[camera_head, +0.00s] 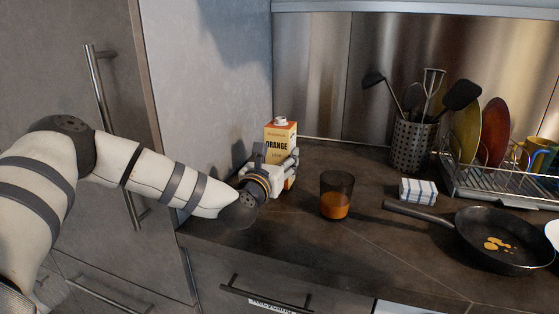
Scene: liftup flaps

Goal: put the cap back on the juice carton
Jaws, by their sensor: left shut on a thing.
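The juice carton (281,137), orange and white with "ORANGE" printed on it, stands upright on the dark counter by the grey side wall. A small pale spout or cap shows on its top; I cannot tell which. My left gripper (284,165) reaches in from the left and is shut on the carton's lower part, hiding much of it. I cannot make out a loose cap anywhere on the counter. My right gripper is not in view.
A glass (336,195) of orange juice stands right of the carton. A folded striped cloth (418,191), a black pan (503,240), a utensil holder (413,145) and a dish rack (490,187) are farther right. The front middle counter is clear.

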